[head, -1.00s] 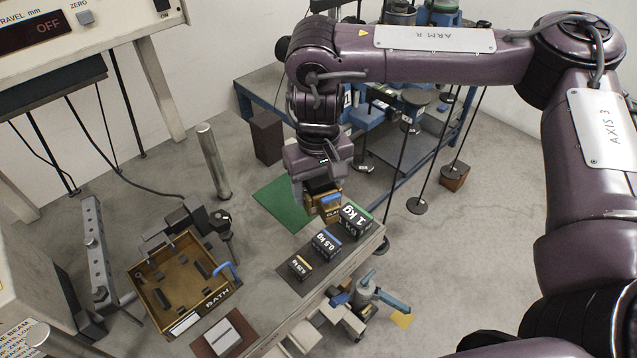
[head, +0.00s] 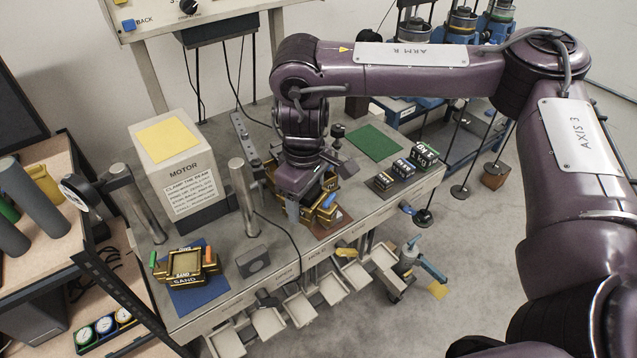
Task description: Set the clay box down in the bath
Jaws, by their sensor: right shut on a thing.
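My right gripper (head: 300,205) points down over the bath, shut on the clay box (head: 325,214), a small gold-coloured box. A blue part shows beside it. The gripper and wrist hide much of the box. The gold bath (head: 271,176) is on the bench, largely covered by my gripper, with only parts of its edges showing. I cannot tell whether the box touches the bath floor or hangs above it. My left gripper is not in view.
A sand box (head: 186,264) sits on a blue mat at the left. Black weights (head: 403,167) and a bare green mat (head: 375,142) lie to the right. Trays hang along the front edge.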

